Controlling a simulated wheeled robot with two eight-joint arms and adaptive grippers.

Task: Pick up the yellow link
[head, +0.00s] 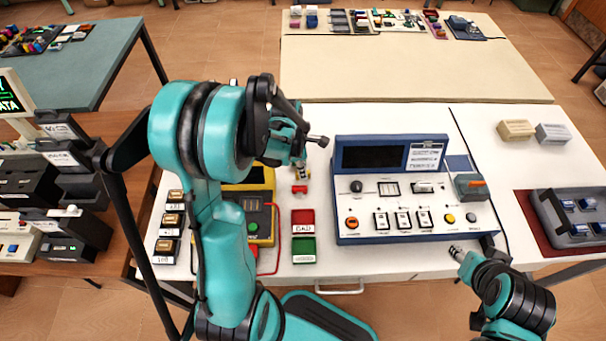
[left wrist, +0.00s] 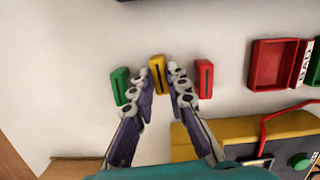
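The yellow link (left wrist: 157,72) is a small upright-looking block with a dark slot, on the white tabletop in the left wrist view. A green link (left wrist: 120,84) lies to its left and a red link (left wrist: 205,80) to its right. My left gripper (left wrist: 160,88) is open, one finger on each side of the yellow link; I cannot tell whether either finger touches it. In the head view my left gripper (head: 300,148) is over the table, largely hiding the links; the red link (head: 300,189) shows below it. My right gripper (head: 457,252) is at the table's front edge, away from the links.
Red and green trays (head: 303,222) stand in front of the links. A yellow meter (head: 262,214) is beside my left arm. A blue-and-white console (head: 405,205) stands to the right. Bare white tabletop (head: 390,118) lies behind the console.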

